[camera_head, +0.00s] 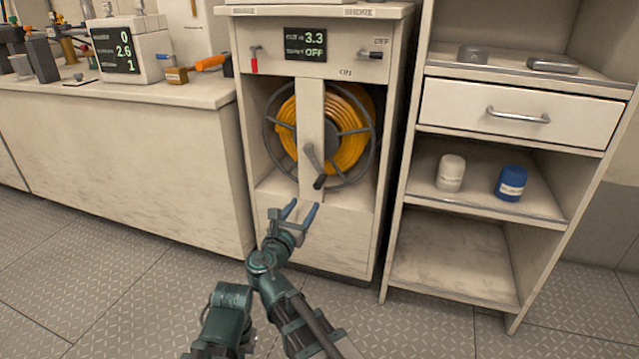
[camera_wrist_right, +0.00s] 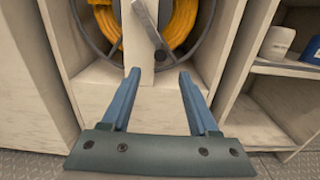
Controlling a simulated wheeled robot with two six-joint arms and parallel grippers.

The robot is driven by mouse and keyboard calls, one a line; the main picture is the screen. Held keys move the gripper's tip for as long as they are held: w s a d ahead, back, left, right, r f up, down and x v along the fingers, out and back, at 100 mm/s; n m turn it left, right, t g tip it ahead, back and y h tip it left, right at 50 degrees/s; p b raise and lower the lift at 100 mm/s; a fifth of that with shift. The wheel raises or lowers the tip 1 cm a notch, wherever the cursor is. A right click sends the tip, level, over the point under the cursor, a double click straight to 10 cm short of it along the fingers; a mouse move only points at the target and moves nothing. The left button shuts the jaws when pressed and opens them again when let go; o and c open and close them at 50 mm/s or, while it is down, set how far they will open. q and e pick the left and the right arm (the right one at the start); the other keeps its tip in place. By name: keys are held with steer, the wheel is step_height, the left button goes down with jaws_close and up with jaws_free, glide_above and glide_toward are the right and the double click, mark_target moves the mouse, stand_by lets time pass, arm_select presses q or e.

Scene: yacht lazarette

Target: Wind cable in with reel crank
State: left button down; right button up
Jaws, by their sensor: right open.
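The cable reel (camera_head: 350,125) with yellow-orange cable (camera_head: 287,118) sits inside the open bay of a cream cabinet, behind a vertical post. The crank (camera_head: 313,160) is mounted on the post, its dark handle (camera_head: 320,182) hanging down and slightly right. My right gripper (camera_head: 301,206) is open and empty, in front of the cabinet, below and left of the handle. In the right wrist view, the crank arm (camera_wrist_right: 148,22) and part of the cable (camera_wrist_right: 182,22) show beyond the blue fingers (camera_wrist_right: 156,85), and nothing is between them. My left gripper is not in view.
The cabinet panel has a display (camera_head: 305,45), a red-handled brake lever (camera_head: 254,62) and a shore lever (camera_head: 370,54). A shelf unit (camera_head: 480,208) with a white jar (camera_head: 450,172) and a blue can (camera_head: 511,183) stands right. A cluttered counter (camera_head: 200,98) stands left.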

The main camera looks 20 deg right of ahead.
mark_target(319, 183)
steer(key=x, duration=1.3)
steer(key=shift+w+d, duration=0.1)
steer(key=shift+d, duration=0.1)
jaws_close()
stand_by(0.9)
